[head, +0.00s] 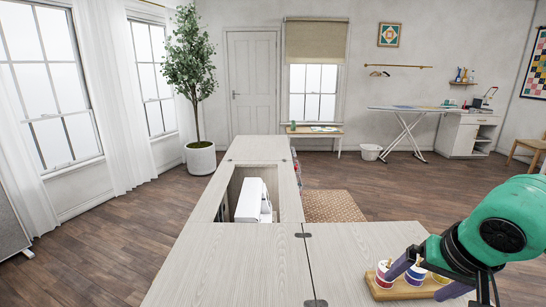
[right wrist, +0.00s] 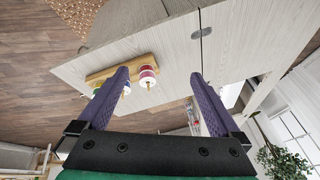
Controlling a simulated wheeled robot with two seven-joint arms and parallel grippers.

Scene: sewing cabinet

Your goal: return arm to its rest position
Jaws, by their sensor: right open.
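My right arm comes in from the right in the head view. Its gripper (head: 412,285) has two purple fingers set apart, over a small wooden spool tray (head: 400,292) on the cabinet top. The tray holds a few thread spools, among them a red and white one (head: 384,276) and a purple one (head: 415,274). In the right wrist view the open fingers (right wrist: 160,76) hold nothing. The red and white spool (right wrist: 147,76) shows beyond and between them, and the left finger hides part of the tray (right wrist: 115,70). I cannot tell the exact gap to the spools. My left gripper is not in view.
The pale wood sewing cabinet (head: 220,265) has an open well with a white sewing machine (head: 252,200). A woven mat (head: 328,206) lies on the floor to its right. A potted tree (head: 201,158) stands behind left. An ironing board (head: 405,112) stands far back right.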

